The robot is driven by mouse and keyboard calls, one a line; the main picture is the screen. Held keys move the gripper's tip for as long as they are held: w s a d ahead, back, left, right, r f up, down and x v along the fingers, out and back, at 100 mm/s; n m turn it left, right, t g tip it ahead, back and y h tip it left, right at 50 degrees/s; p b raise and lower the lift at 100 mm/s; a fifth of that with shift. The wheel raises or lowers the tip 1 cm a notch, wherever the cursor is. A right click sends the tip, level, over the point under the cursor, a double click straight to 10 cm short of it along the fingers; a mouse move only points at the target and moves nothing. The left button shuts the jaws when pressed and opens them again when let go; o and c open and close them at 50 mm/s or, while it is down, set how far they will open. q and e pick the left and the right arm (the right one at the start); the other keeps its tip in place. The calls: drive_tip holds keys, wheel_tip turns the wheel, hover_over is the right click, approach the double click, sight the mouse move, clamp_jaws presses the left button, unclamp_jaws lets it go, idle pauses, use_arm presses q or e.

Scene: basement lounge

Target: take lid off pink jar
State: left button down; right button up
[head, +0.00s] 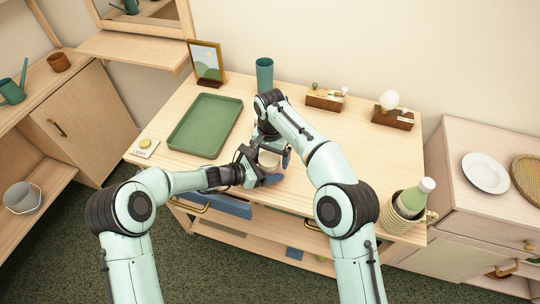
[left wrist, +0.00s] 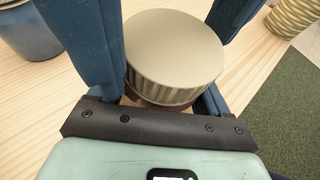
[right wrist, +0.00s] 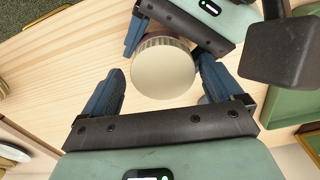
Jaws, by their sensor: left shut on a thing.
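The jar has a wide cream lid with a ribbed rim, which shows in the head view (head: 268,160), the left wrist view (left wrist: 175,48) and the right wrist view (right wrist: 163,72). Only a dark reddish strip of the jar body (left wrist: 150,98) shows under the lid. The lid sits on the jar. My left gripper (head: 268,180) is shut on the jar from the front left, its blue fingers on either side. My right gripper (right wrist: 163,78) is open above the jar, its fingers on either side of the lid. A gap shows between its left finger and the lid.
A green tray (head: 206,124) lies left of the jar. A teal cup (head: 264,74), a picture frame (head: 206,62) and small wooden stands (head: 325,99) are along the back. The tabletop between is clear.

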drive_tip(key=shift+a, duration=0.1)
wheel_tip(320, 180, up, 4)
drive_tip(key=shift+r, duration=0.2)
drive_tip(key=shift+r+m, duration=0.3)
drive_tip(key=shift+r, duration=0.2)
drive_tip(key=shift+c, duration=0.5)
wheel_tip(320, 180, up, 2)
drive_tip(key=m, duration=0.2)
drive_tip(key=shift+r+m, duration=0.15)
drive_tip(key=shift+m, duration=0.15)
drive_tip(key=shift+s+f, duration=0.1)
drive_tip(key=shift+f, duration=3.8)
drive_tip(key=c, duration=1.1)
drive_tip(key=shift+n, duration=1.6)
